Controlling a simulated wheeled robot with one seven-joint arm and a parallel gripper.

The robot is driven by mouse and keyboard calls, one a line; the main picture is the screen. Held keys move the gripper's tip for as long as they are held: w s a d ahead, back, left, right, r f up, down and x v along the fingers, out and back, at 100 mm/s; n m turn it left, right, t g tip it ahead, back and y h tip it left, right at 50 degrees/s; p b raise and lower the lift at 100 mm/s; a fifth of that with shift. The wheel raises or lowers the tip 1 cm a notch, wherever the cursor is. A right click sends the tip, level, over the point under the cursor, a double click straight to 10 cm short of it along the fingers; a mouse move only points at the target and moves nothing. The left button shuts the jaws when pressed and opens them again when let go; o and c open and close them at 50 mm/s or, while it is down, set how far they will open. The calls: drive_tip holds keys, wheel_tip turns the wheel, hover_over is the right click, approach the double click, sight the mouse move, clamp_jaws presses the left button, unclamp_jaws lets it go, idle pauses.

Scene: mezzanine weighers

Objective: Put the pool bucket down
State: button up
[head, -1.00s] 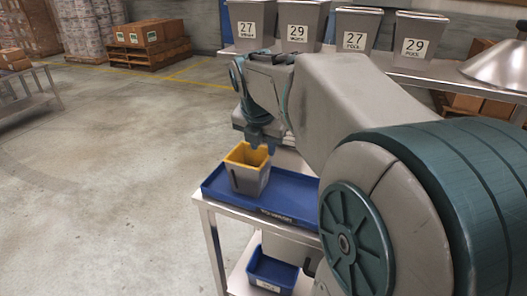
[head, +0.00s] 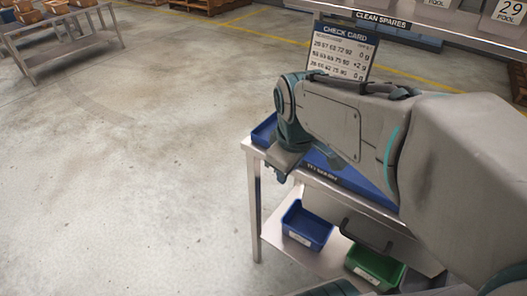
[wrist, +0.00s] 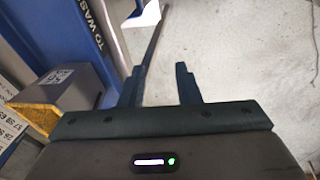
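A grey bucket (wrist: 62,90) with a yellow inside and a white label shows at the left of the wrist view. It appears to stand in the blue tray (wrist: 72,28), whose edge has white lettering starting "TO WAS". The label is too blurred to read. In the head view my arm hides the bucket, and part of the tray (head: 262,130) shows. My gripper (wrist: 160,85) is open, with its two fingers apart and only floor between them. It is beside the bucket, not around it. In the head view my gripper (head: 281,172) is over the tray's front edge.
A check card (head: 340,52) stands behind the tray. Pool buckets (head: 506,12) are on the rear shelf, marked "CLEAN SPARES". A blue bin (head: 307,226) and a green bin (head: 376,266) sit on the lower shelf. Open floor (head: 130,170) lies to the left.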

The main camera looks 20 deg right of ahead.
drive_tip(key=s+a+f+m, duration=0.2)
drive_tip(key=s+f+m, duration=0.1)
drive_tip(key=m, duration=0.4)
drive_tip(key=shift+s+a+f+g+y, duration=0.3)
drive_tip(key=shift+s+f, duration=0.1)
drive_tip(key=shift+s, duration=0.35)
drive_tip(key=shift+d, duration=0.1)
